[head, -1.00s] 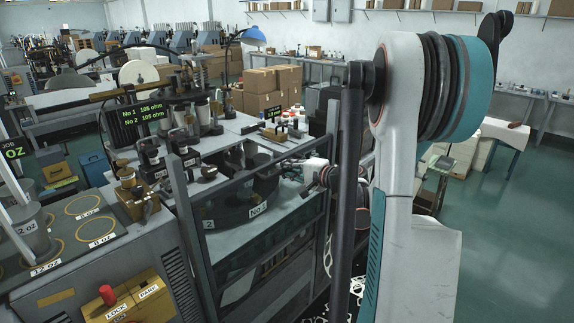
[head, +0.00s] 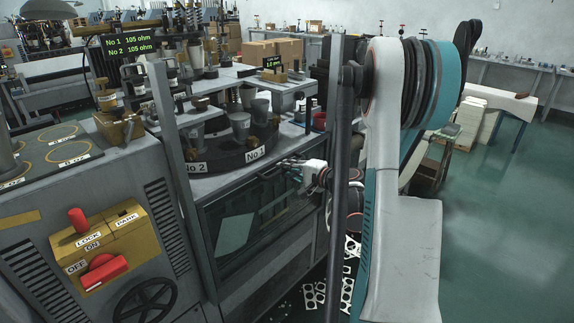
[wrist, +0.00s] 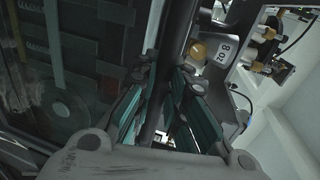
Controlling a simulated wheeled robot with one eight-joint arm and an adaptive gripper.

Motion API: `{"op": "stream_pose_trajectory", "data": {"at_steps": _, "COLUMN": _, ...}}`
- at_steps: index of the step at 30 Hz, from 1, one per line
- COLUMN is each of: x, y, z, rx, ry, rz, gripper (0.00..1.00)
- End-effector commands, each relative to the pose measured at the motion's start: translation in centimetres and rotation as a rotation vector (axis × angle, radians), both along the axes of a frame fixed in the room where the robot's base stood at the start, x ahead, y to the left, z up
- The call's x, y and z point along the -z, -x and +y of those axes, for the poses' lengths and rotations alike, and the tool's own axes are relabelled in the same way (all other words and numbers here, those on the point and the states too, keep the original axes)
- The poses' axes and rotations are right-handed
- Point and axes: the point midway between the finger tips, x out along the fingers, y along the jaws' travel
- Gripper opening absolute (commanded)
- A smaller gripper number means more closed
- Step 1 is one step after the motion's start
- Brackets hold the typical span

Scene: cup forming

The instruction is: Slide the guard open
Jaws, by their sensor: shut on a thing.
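The guard (head: 245,218) is a dark glass panel in a grey frame on the front of the machine. It sits low, below the turntable, and the opening above it is clear. My gripper (head: 298,165) is at the upper right of the guard, and my arm partly hides the area to its right. In the wrist view my gripper (wrist: 163,85) has its teal-padded fingers on both sides of a dark bar (wrist: 158,75), shut on it. The bar appears to be the guard's handle. A dark glassy surface fills the left of that view.
The turntable (head: 237,150) holds grey cups behind the opening. Upright posts (head: 176,135) flank it. A yellow control box (head: 105,245) with red knobs is at the lower left. Punched white sheets (head: 330,290) lie on the floor. The green floor at right is open.

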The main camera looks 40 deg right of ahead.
Motion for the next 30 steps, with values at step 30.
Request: {"op": "stream_pose_trajectory", "data": {"at_steps": 30, "x": 2.2, "y": 0.0, "z": 0.0, "rx": 0.001, "ry": 0.000, "rz": 0.000, "gripper": 0.33}}
